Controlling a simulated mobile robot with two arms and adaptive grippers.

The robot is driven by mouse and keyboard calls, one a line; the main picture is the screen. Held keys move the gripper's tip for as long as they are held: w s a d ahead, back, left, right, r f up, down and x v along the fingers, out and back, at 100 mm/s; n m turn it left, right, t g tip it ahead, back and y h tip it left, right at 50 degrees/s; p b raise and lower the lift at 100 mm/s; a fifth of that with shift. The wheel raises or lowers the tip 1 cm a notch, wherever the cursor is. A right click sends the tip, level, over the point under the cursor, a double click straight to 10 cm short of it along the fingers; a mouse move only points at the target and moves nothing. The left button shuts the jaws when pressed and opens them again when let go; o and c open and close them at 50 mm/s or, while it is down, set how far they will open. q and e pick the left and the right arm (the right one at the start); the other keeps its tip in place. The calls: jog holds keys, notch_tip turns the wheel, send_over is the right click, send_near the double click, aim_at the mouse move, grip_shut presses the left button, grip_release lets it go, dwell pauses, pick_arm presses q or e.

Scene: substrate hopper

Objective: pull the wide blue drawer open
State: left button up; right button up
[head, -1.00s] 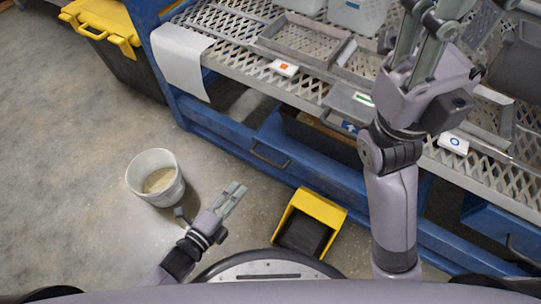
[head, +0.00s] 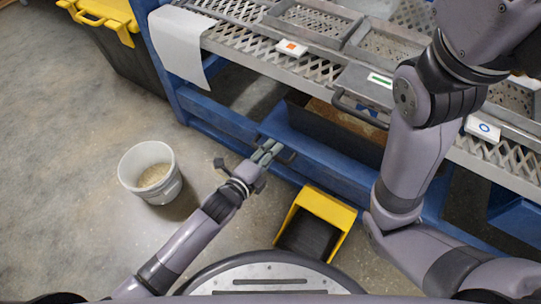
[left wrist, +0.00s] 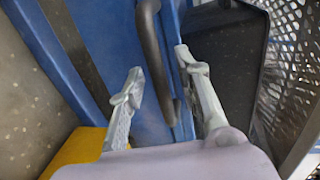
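The wide blue drawer (head: 325,157) is under the mesh bench in the head view. A dark interior shows behind its front. In the left wrist view its blue front (left wrist: 88,48) runs along a dark bar handle (left wrist: 152,45). My left gripper (head: 268,150) is at the left part of the drawer front. In the left wrist view my left gripper (left wrist: 160,62) is open, with a finger on each side of the handle. I cannot tell whether either finger touches it. My right arm reaches up past the top edge in the head view, and its gripper is out of view.
A white bucket (head: 133,170) stands on the floor at left. A yellow scoop-like bin (head: 325,205) is on the floor just in front of the drawer. Metal trays (head: 318,22) rest on the mesh bench. A black and yellow tote (head: 122,55) stands at upper left.

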pick_arm(q)
jog(key=shift+c, duration=0.5)
grip_shut()
dwell(0.5)
